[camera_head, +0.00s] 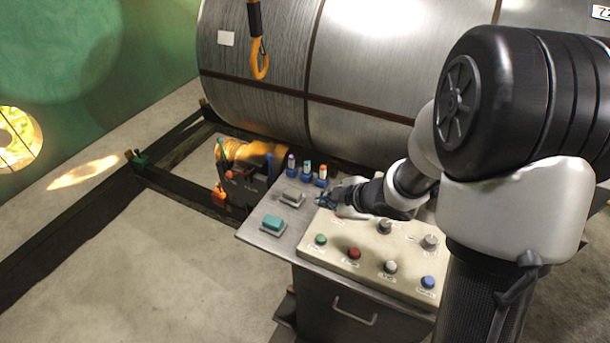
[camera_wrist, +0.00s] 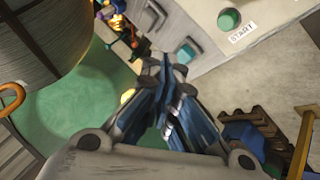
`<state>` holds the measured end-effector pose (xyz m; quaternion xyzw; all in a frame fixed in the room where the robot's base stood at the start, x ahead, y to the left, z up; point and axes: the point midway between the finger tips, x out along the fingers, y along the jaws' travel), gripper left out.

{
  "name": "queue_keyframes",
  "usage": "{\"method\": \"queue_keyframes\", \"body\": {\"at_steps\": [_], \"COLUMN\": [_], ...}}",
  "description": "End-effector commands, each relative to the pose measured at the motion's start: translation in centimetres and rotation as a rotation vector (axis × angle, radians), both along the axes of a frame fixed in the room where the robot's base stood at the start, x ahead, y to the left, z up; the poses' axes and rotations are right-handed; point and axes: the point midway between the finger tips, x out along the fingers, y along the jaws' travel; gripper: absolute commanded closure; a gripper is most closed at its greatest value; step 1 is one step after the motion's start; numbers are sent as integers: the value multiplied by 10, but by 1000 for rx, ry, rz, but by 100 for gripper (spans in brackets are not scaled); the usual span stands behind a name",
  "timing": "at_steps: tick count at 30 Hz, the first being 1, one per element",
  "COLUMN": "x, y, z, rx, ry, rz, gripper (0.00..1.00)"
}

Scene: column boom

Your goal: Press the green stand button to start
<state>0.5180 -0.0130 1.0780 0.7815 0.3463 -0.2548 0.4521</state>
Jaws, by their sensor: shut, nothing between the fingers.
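The green button (camera_head: 320,239) is a round cap at the front left of the cream panel (camera_head: 330,223) on the stand. It also shows in the wrist view (camera_wrist: 229,19) at the top, beside a white label that reads START. My gripper (camera_head: 322,197) is shut and empty over the back left part of the stand top, behind the green button in the head view. In the wrist view its blue-grey fingers (camera_wrist: 168,62) come together below and left of the button, apart from it in the picture. Its height above the stand is hard to tell.
Red (camera_head: 354,253), white (camera_head: 390,267) and blue (camera_head: 428,282) buttons and grey knobs share the panel. A teal block (camera_head: 273,222) sits left of it, and small colored bottles (camera_head: 306,169) stand behind. A large metal roll (camera_head: 330,70) and a hanging orange hook (camera_head: 260,60) are behind the stand.

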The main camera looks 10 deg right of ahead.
Motion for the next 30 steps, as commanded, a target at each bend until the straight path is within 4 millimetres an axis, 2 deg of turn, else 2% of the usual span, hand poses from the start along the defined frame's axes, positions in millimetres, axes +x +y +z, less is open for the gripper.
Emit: {"method": "queue_keyframes", "body": {"at_steps": [1, 4, 20, 26, 30], "x": [-2, -6, -7, -7, -7], "y": [7, 16, 19, 19, 19], "z": [-10, -18, -25, -42, -61], "rx": [21, 46, 53, 52, 52], "ry": [7, 9, 8, 9, 9], "rz": [43, 98, 115, 115, 115], "gripper": [100, 100, 100, 100, 100]}}
